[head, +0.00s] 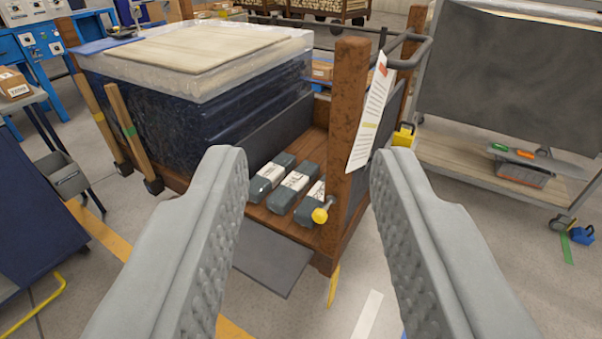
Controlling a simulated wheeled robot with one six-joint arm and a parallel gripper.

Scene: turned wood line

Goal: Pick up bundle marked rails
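Three dark grey wrapped bundles with pale labels lie side by side on the wooden deck of a cart: a left one (262,184), a middle one (283,199) and a right one (308,208). The writing on their labels is too small to read, so I cannot tell which is marked rails. My gripper (308,165) is open and empty, its two grey fingers wide apart in the foreground. The bundles show between the fingers, farther off and not touched. A wooden post partly covers the right bundle.
A wrapped pallet load (200,105) stands behind left. A shelf trolley (480,165) stands right.

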